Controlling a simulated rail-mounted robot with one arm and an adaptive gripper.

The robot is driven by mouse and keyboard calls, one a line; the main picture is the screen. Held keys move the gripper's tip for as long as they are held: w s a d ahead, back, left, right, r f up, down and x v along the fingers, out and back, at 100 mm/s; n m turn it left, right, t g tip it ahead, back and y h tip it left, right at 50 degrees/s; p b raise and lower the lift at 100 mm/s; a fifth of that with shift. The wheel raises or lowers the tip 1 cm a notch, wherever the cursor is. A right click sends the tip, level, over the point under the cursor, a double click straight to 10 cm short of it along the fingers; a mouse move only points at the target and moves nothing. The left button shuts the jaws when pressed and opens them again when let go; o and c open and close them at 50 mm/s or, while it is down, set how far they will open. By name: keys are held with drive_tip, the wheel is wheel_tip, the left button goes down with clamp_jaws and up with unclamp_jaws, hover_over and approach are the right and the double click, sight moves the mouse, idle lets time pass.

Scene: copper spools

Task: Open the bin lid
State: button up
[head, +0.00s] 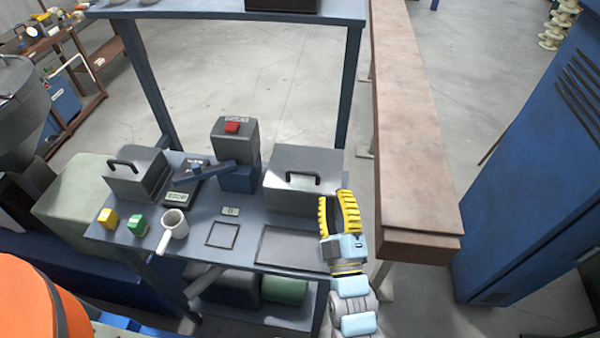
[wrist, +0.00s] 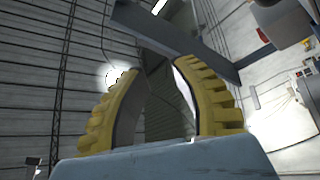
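Two grey boxes with lids and dark handles stand on the blue bench in the head view; I cannot tell which one the task calls the bin. The larger box (head: 300,204) is at the right, with its lid shut and a handle (head: 303,177) on top. The smaller box (head: 128,186) is at the left, also shut, with a handle (head: 124,164). My gripper (head: 334,197) is open and empty at the bench's right front, just right of the larger box. In the wrist view its yellow fingers (wrist: 158,70) stand apart with nothing between them.
A brown beam (head: 410,130) runs close on the right. An overhead shelf (head: 330,12) crosses the back.

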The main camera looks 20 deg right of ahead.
drive_tip(key=n+g+y, duration=0.1)
drive_tip(key=n, duration=0.1)
drive_tip(key=n+g+y, duration=0.3)
drive_tip(key=n+g, duration=0.2)
drive_tip(key=n, duration=0.1)
approach(304, 171)
drive_tip(key=b+x, duration=0.3)
drive_tip(key=b, duration=0.1)
drive_tip(key=b+x, duration=0.2)
drive_tip(key=b, duration=0.2)
drive_tip(key=b+x, duration=0.3)
drive_tip(key=b, duration=0.1)
drive_tip(key=shift+w+a+f, duration=0.1)
drive_tip(key=shift+w+f, duration=0.15)
drive_tip(key=shift+f, duration=0.1)
drive_tip(key=shift+x, duration=0.75)
drive_tip(key=shift+f, duration=0.1)
clamp_jaws()
